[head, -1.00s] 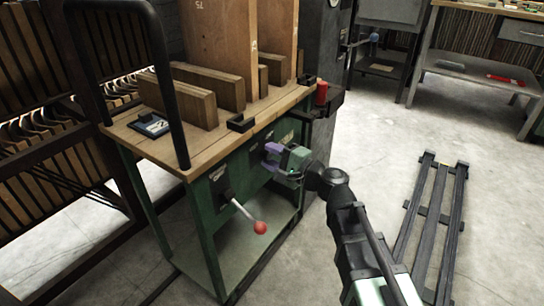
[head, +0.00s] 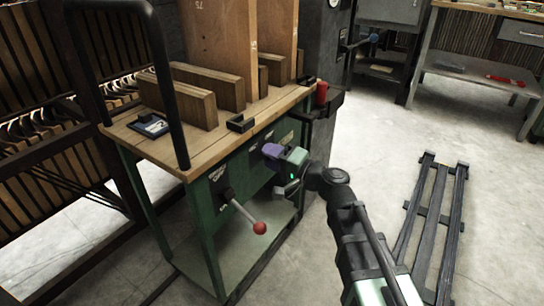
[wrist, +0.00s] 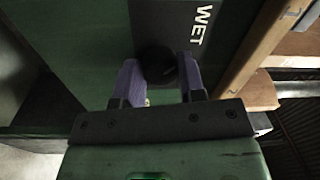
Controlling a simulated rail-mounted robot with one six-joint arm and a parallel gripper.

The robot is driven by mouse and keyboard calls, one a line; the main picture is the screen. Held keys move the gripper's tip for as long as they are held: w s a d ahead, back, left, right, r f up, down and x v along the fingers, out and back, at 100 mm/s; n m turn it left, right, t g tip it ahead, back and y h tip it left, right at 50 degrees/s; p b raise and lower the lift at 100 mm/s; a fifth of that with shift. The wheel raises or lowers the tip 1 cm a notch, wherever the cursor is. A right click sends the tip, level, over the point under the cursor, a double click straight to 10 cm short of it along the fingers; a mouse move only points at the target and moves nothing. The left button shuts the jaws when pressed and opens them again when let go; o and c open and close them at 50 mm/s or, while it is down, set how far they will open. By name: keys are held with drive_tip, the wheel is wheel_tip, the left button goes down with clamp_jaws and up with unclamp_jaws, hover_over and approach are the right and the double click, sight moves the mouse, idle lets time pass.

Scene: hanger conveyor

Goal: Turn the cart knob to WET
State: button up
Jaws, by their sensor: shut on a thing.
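The cart (head: 205,215) is green with a wooden top and stands left of centre in the head view. The dark round knob (wrist: 156,62) is on its green front, on a dark label plate, in the wrist view. White "WET" lettering (wrist: 203,25) shows sideways above and right of the knob. My gripper (head: 270,152) is at the cart front, its purple fingers hiding the knob in the head view. In the wrist view my gripper (wrist: 159,70) has one finger on each side of the knob, shut on it. The knob's pointer cannot be made out.
A lever with a red ball (head: 259,228) sticks out from the cart front, left of and below my gripper. A red cylinder (head: 321,92) is at the cart's far right corner. A dark rail frame (head: 435,215) lies on the floor at right, with bare floor around it.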

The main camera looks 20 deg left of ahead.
drive_tip(key=o, duration=0.9)
drive_tip(key=shift+o, duration=0.2)
drive_tip(key=v, duration=1.1)
drive_tip(key=shift+a, duration=0.1)
